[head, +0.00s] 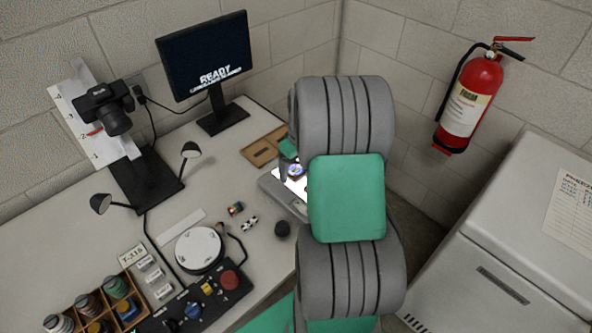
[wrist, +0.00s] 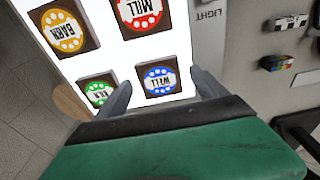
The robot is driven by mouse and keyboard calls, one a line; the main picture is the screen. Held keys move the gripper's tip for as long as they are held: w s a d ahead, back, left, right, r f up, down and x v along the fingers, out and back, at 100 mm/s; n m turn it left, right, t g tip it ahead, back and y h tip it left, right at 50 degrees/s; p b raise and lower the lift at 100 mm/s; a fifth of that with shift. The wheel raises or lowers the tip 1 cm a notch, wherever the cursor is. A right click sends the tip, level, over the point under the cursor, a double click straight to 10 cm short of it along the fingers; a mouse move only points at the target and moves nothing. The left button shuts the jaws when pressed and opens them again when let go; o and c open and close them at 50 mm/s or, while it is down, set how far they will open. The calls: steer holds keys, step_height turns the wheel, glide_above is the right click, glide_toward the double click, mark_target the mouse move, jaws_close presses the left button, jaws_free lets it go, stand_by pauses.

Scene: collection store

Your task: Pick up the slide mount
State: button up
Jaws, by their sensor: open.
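Several dark square slide mounts lie on a lit white light panel (wrist: 125,65) in the wrist view. They are a blue-ringed WELL mount (wrist: 160,80), a green-ringed mount (wrist: 98,92), a red-ringed MILL mount (wrist: 139,14) and a yellow-ringed BARN mount (wrist: 63,30). My gripper (wrist: 163,80) is open and empty, with the WELL mount showing between its two grey fingers. The left finger partly overlaps the green-ringed mount in view. I cannot tell the height of the fingertips above the panel. In the head view my arm hides much of the panel (head: 270,184).
A brown slotted tray (head: 262,147) lies behind the panel, near the monitor (head: 204,58). A small colour block (head: 236,209), a checkered block (head: 250,223) and a dark knob (head: 282,229) stand to its left. A white round turntable (head: 199,249) is further left.

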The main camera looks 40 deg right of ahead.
steer(key=c, duration=1.4)
steer(key=shift+r, duration=0.15)
steer(key=shift+c, duration=0.2)
